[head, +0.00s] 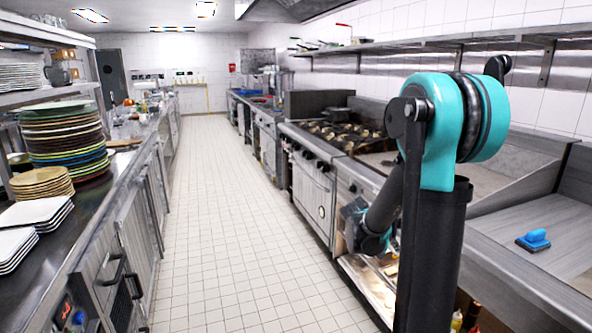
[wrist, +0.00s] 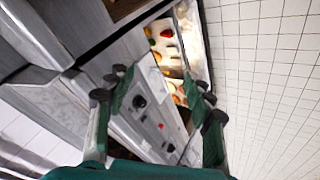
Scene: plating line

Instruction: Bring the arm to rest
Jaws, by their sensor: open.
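My arm (head: 433,150) rises at the right of the head view, with a teal joint at the top and a dark column below. Behind the fingers is a steel appliance front with dark knobs (wrist: 140,101).
A steel counter with stacked plates (head: 62,135) and white plates (head: 35,213) runs along the left. Stoves (head: 312,190) line the right. A blue brush (head: 534,240) lies on the right worktop. The tiled aisle (head: 215,230) between is clear.

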